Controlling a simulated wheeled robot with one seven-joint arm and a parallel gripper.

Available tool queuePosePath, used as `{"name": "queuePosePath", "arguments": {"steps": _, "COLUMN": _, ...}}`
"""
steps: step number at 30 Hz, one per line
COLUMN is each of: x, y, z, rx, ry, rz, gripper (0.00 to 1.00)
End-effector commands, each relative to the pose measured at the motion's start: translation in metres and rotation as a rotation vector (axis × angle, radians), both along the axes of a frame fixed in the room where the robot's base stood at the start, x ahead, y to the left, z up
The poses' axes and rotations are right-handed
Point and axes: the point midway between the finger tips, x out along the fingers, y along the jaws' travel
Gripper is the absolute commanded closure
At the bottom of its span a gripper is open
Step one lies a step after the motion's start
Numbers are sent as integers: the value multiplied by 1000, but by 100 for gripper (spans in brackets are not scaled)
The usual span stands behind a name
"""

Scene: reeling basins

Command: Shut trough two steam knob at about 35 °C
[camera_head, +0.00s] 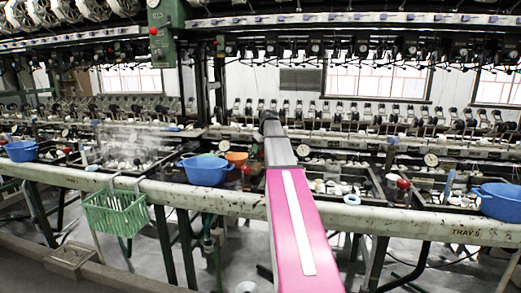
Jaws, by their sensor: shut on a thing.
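My pink and grey arm (300,235) reaches from the bottom of the head view up over the basin bench. Its far dark end (270,122) hides whatever lies behind it, and no jaws or fingertips show. A red knob (247,170) stands just left of the arm, beside a blue basin. Another red knob (404,184) stands further right. A trough (135,160) on the left gives off white steam. Another trough (345,183) right of the arm shows no clear steam. Dial gauges (303,151) and (431,159) stand behind the troughs; their readings are too small to tell.
Blue basins (206,170), (21,151) and (500,201) stand along the bench, with an orange bowl (236,158) behind. A green basket (115,211) hangs on the bench's front rail (430,222). A green box (163,48) hangs upper left. Reeling machinery fills the back.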

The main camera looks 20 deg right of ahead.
Motion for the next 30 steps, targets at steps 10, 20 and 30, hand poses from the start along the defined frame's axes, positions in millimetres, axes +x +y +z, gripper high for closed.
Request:
{"name": "queuePosePath", "arguments": {"steps": 10, "x": -1, "y": 0, "z": 0, "rx": -1, "ry": 2, "rz": -140, "gripper": 76}}
{"name": "queuePosePath", "arguments": {"steps": 20, "x": 0, "y": 0, "z": 0, "rx": 0, "ry": 1, "rz": -165, "gripper": 76}}
{"name": "queuePosePath", "arguments": {"steps": 30, "x": 0, "y": 0, "z": 0, "rx": 0, "ry": 1, "rz": -163, "gripper": 27}}
